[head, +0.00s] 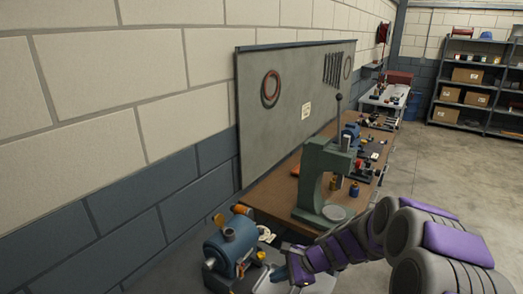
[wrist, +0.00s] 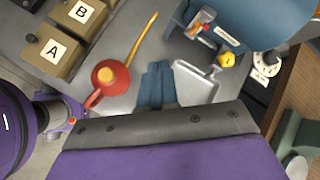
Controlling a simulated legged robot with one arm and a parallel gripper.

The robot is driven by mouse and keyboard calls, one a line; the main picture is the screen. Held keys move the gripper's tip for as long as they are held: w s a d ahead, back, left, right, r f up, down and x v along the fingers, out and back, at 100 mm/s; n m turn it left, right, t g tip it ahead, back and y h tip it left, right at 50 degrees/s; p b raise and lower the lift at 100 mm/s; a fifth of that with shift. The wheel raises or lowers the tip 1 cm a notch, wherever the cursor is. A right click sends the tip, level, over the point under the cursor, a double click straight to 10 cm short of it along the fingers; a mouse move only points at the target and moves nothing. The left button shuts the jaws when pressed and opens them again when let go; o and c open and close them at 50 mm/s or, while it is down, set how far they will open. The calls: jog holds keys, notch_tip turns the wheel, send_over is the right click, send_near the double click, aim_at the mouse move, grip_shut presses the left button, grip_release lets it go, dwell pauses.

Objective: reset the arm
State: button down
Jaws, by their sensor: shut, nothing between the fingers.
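My gripper (wrist: 157,84) shows in the wrist view as two blue fingers pressed together, shut and empty, above a grey work surface. In the head view my purple and grey arm reaches in from the right, and the gripper (head: 290,272) is low in the middle, just right of the blue casing (head: 231,246). The casing has orange fittings and stands on the grey surface. Its blue body also shows at the top right of the wrist view (wrist: 240,22). Fine detail of the fingers is too small to tell in the head view.
A red oil can (wrist: 110,76) with an orange spout is left of the fingers. A pale scoop-like tray (wrist: 196,82) is close on their right. Tan blocks A (wrist: 50,52) and B (wrist: 80,14) are upper left. A green press (head: 318,180) stands on the brown bench (head: 268,193).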

jog(key=s+r+n+g+h, duration=0.1)
jog(key=s+r+n+h, duration=0.15)
jog(key=s+n, duration=0.45)
jog(key=s+r+n+g+h, duration=0.15)
jog(key=s+r, duration=0.25)
jog(key=s, duration=0.7)
jog(key=s+d+r+n+g+h+b, duration=0.1)
jog(key=s+d+n+h, duration=0.3)
jog(key=s, duration=1.3)
jog(key=d+r+n, duration=0.1)
jog(key=d+n, duration=0.2)
jog(key=d, duration=0.2)
jog(key=shift+b, duration=0.4)
jog(key=c, duration=1.8)
grip_release()
